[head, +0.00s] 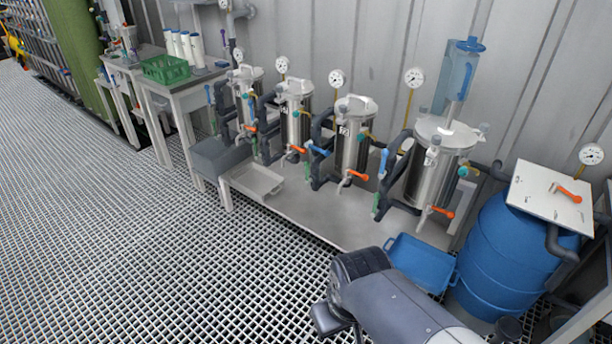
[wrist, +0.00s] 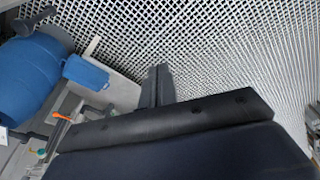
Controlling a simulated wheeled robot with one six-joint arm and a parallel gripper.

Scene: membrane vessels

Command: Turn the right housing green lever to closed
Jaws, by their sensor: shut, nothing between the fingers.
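The rightmost steel housing (head: 425,182) stands on the low grey bench in the head view. A green lever (head: 376,206) hangs about upright on the dark pipework at its lower left. A teal valve handle (head: 462,171) is at its right side. An orange lever (head: 443,212) is below it. My gripper (head: 325,320) is low in front of the bench, apart from the housing and its levers. In the wrist view my gripper's two fingers (wrist: 157,86) are together and empty, over the floor grating. The green lever cannot be made out in the wrist view.
A blue tray (head: 420,262) and a blue drum (head: 510,250) with a white lid stand to the right, close to my arm. Several more steel housings (head: 354,140) line the bench to the left. The grating floor (head: 200,250) is clear.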

